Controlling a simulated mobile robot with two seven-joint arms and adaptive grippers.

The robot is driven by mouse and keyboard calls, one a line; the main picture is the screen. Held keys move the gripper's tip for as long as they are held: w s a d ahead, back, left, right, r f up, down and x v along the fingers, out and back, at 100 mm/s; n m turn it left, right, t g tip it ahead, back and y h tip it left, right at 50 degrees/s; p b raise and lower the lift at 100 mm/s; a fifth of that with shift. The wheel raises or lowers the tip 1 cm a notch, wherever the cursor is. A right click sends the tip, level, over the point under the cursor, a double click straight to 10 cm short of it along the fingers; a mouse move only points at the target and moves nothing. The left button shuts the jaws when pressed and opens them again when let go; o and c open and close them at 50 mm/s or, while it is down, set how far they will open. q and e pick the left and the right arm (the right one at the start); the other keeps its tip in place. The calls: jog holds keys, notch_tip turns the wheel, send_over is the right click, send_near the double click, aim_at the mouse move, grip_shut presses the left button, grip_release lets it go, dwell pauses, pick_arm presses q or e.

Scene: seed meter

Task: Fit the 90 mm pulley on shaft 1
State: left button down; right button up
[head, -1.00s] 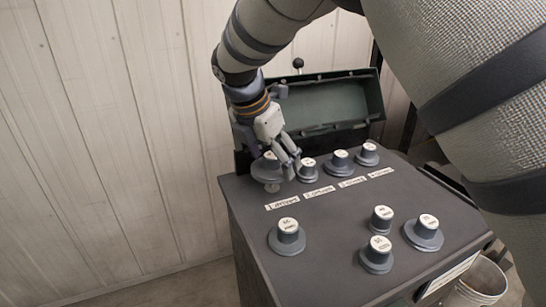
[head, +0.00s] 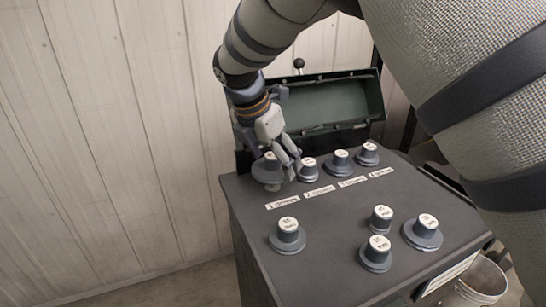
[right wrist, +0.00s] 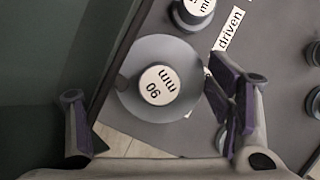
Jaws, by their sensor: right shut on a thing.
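The 90 mm pulley (head: 266,173) is a grey flanged disc with a raised hub and a white top label. It is at the left end of the back row, at the shaft 1 position behind the label strip marked 1 (head: 282,202). My right gripper (head: 275,160) is shut on it from above. In the right wrist view the pulley (right wrist: 184,62) lies between the fingers, its label reading 90 mm. Shaft 1 is hidden beneath the pulley; I cannot tell how far down it sits. My left gripper is not in view.
Several pulleys stand right of it in the back row, the nearest (head: 308,171) close to my fingers. More pulleys (head: 287,238) stand on the front of the dark top (head: 330,225).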

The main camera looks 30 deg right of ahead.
jog(key=shift+f, duration=1.8)
dwell(0.6)
jog(key=o, duration=1.4)
jog(key=shift+c, duration=0.2)
jog(key=v, duration=1.2)
